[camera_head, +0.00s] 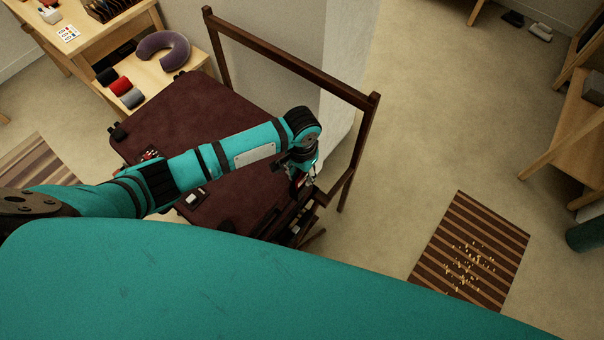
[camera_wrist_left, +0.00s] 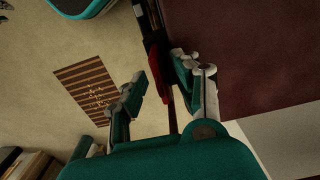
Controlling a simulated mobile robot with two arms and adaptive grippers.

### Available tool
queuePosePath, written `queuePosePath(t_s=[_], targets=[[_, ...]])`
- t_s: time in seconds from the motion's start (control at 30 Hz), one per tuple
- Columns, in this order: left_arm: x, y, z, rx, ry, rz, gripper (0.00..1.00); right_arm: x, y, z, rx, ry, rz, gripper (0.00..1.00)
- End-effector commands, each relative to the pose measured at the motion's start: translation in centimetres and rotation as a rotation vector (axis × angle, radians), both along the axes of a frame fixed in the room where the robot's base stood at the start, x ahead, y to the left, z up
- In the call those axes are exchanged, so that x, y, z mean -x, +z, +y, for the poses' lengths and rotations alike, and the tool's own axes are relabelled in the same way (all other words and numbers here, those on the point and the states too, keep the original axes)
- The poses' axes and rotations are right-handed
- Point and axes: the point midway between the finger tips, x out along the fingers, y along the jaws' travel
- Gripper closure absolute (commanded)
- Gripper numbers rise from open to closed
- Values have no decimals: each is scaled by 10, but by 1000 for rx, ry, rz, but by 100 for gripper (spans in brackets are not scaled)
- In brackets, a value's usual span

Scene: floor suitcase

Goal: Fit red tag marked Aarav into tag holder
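My left gripper (camera_head: 301,181) hangs at the right edge of the dark red suitcase (camera_head: 205,105), close to the dark wooden rack. In the left wrist view its two fingers (camera_wrist_left: 158,78) stand a little apart. A narrow red piece (camera_wrist_left: 158,74), possibly the tag, shows between the fingertips, nearest the right-hand finger. I cannot tell whether the fingers press on it or it lies behind them. No writing can be read. A small dark item with a pale patch (camera_head: 193,199), possibly the tag holder, lies on the suitcase below my arm. My right gripper is not in view.
The wooden rack (camera_head: 290,62) has a raised rail close to the arm. A light wood table (camera_head: 165,74) at upper left holds a purple neck pillow (camera_head: 162,52) and rolled cloths (camera_head: 121,86). A striped mat (camera_head: 470,252) lies at right. The floor between is clear.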

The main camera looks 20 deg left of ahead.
Motion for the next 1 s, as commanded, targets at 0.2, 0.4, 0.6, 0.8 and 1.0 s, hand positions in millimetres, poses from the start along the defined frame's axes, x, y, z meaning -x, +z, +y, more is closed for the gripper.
queuePosePath(t_s=[0.2,0.4,0.6,0.8,1.0], targets=[[-1,42,0,2,-1,-5,69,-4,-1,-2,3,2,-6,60],[-1,84,0,1,0,-4,69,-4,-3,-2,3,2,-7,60],[-1,109,0,0,0,-1,69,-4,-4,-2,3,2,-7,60],[0,116,1,0,0,0,69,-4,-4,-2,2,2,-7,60],[0,116,1,0,0,0,69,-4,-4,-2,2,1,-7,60]])
